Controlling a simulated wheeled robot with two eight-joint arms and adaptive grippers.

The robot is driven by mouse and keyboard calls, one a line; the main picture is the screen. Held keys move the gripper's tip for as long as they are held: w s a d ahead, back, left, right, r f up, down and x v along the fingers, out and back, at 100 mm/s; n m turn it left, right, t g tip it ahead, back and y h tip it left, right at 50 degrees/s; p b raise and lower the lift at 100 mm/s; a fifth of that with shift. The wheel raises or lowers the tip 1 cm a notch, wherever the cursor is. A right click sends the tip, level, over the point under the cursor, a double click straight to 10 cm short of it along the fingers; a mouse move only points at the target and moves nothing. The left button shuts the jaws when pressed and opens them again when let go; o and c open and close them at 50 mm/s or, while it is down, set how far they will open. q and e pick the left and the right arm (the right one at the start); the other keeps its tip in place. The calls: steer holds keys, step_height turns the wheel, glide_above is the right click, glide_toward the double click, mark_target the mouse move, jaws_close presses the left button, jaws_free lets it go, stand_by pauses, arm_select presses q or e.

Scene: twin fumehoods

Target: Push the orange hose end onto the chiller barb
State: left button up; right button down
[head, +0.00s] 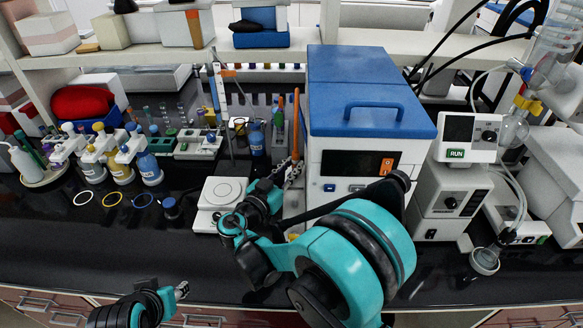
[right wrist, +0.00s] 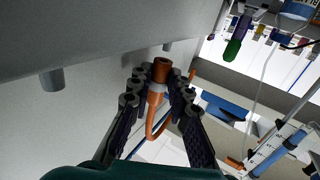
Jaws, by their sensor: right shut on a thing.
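The chiller (head: 365,95) is a white box with a blue lid and handle in the middle of the head view. My right gripper (head: 294,172) is at its left side. In the right wrist view the right gripper (right wrist: 160,82) is shut on the orange hose end (right wrist: 157,92), whose open mouth points at the chiller wall (right wrist: 85,110). A grey barb (right wrist: 167,47) shows just beyond the mouth, seemingly apart from it. Another grey barb (right wrist: 52,80) sticks out farther left. The hose loops down behind the fingers. My left gripper (head: 181,290) is low at the front; its opening is unclear.
A white balance (head: 221,195) stands left of the chiller, close to my right arm. Bottles in a rack (head: 95,160) and coloured rings lie farther left. A rotary evaporator with a RUN display (head: 467,137) stands at right. The front left bench top is clear.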

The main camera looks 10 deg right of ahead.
steer(key=shift+f+b, duration=0.2)
steer(key=shift+b, duration=0.1)
stand_by(0.6)
steer(key=shift+f+b, duration=0.3)
steer(key=shift+f, duration=0.05)
steer(key=shift+f+b, duration=0.8)
steer(key=c, duration=1.3)
jaws_free()
steer(key=shift+c, duration=0.2)
steer(key=v, duration=1.2)
